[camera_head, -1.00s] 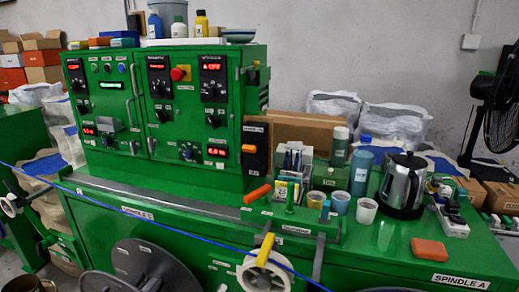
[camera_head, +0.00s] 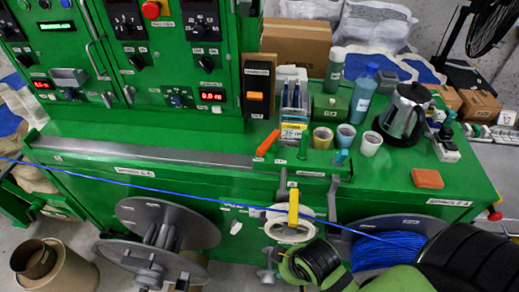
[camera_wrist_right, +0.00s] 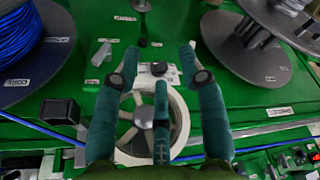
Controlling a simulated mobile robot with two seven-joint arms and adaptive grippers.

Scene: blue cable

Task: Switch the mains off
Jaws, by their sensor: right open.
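A black switch box with an orange rocker (camera_head: 255,96) is on the right end of the green control cabinet (camera_head: 150,110); its label is too small to read surely. A red mushroom button (camera_head: 152,10) is on the cabinet front, at the top edge of the head view. My right gripper (camera_wrist_right: 160,65) has teal fingers spread open and empty in the right wrist view. It is in front of a white handwheel (camera_wrist_right: 150,125), which also shows in the head view (camera_head: 290,228). Contact cannot be told. My right arm comes in at lower right. My left gripper is out of view.
A blue cable (camera_head: 150,188) runs across the bench front to a blue reel (camera_head: 388,250). A yellow lever (camera_head: 293,207) stands above the handwheel. Cups, bottles and a kettle (camera_head: 404,112) crowd the bench's right. An orange block (camera_head: 427,178) lies near its edge.

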